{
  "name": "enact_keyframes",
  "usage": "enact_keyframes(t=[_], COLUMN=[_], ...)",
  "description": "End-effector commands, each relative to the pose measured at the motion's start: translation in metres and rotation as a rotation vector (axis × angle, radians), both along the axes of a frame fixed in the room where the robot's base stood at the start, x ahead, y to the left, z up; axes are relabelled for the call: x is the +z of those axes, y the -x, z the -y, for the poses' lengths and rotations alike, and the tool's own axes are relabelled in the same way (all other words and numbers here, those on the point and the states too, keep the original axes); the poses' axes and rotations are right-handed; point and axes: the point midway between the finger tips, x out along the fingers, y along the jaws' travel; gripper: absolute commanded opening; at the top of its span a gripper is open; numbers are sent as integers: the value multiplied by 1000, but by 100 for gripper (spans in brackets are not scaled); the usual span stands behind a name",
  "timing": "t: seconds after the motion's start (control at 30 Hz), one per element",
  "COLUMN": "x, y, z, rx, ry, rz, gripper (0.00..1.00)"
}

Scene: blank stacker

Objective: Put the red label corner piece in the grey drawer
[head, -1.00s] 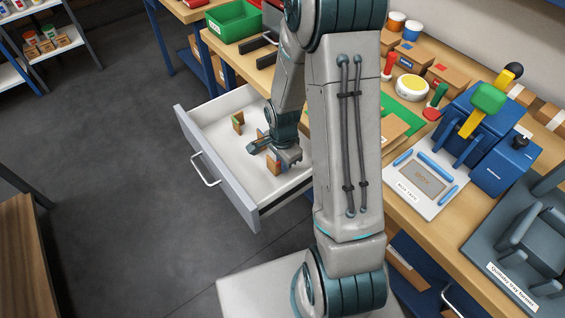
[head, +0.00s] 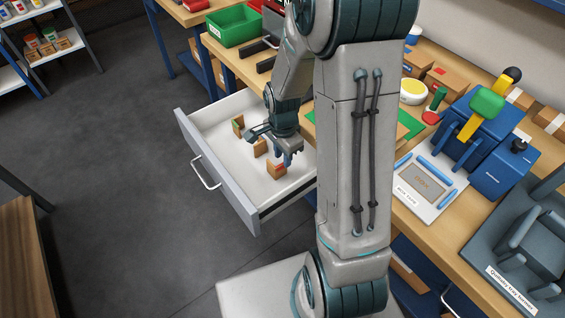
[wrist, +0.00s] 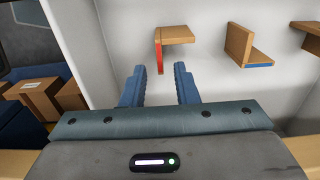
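The grey drawer (head: 222,168) stands open in the head view, with a white inside. The red label corner piece (head: 277,170) rests in it toward the right end. It also shows in the wrist view (wrist: 172,37), just beyond the fingertips, with its red strip on one edge. My gripper (head: 285,158) is over the drawer, close to this piece. In the wrist view my gripper (wrist: 160,75) has its two blue fingers apart, with nothing between them.
A blue-edged corner piece (wrist: 248,50) and a green-marked one (head: 238,126) also lie in the drawer. The workbench on the right holds a blue press (head: 480,125), a box tape tray (head: 428,183) and cartons. A green bin (head: 234,23) stands at the back.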

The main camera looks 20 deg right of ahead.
Motion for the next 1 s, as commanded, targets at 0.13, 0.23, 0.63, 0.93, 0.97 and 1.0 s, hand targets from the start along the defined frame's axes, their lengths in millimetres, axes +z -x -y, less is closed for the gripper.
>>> enact_keyframes(t=[0.13, 0.23, 0.63, 0.93, 0.97, 1.0], x=[31, 46, 95, 161, 165, 171], y=[-1, -1, 18, 82, 89, 97], z=[0, 0, -6, -19, -20, -21], rx=[-1, 0, 199, 784, 839, 909], ry=[0, 1, 15, 81, 88, 99], rz=[5, 3, 45, 146, 154, 165], gripper=[27, 27, 27, 27, 27, 27])
